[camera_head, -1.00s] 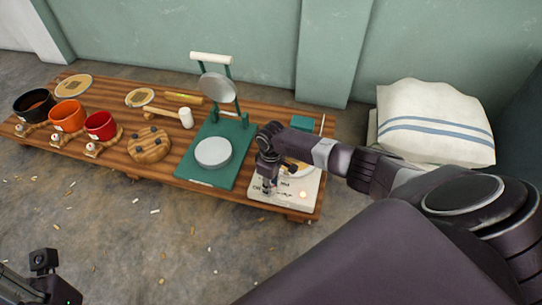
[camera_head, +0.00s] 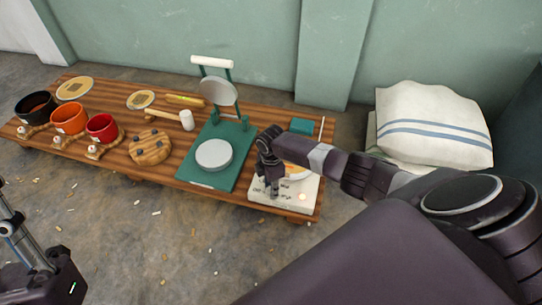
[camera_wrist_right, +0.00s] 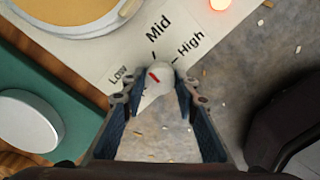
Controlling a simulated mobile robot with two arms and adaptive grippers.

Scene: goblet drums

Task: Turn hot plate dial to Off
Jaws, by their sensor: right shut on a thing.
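The white hot plate (camera_head: 266,203) sits at the right end of the low wooden table, with a lit red light (camera_head: 302,197). Its white round dial (camera_wrist_right: 158,78) carries a slanted red mark, with Low, Mid and High printed around it in the right wrist view. The Off label is not in that view. My right gripper (camera_wrist_right: 158,92) is shut on the dial, a finger on each side; it also shows above the plate's front in the head view (camera_head: 268,188). Part of my left arm shows at the lower left; its fingers are not clearly seen.
A green press (camera_head: 233,170) with its round lid raised stands just left of the hot plate. A wooden block (camera_head: 150,147), a mallet (camera_head: 187,120) and several coloured cups (camera_head: 68,118) stand farther left. White sacks (camera_head: 432,125) lie at the right. The floor in front is open.

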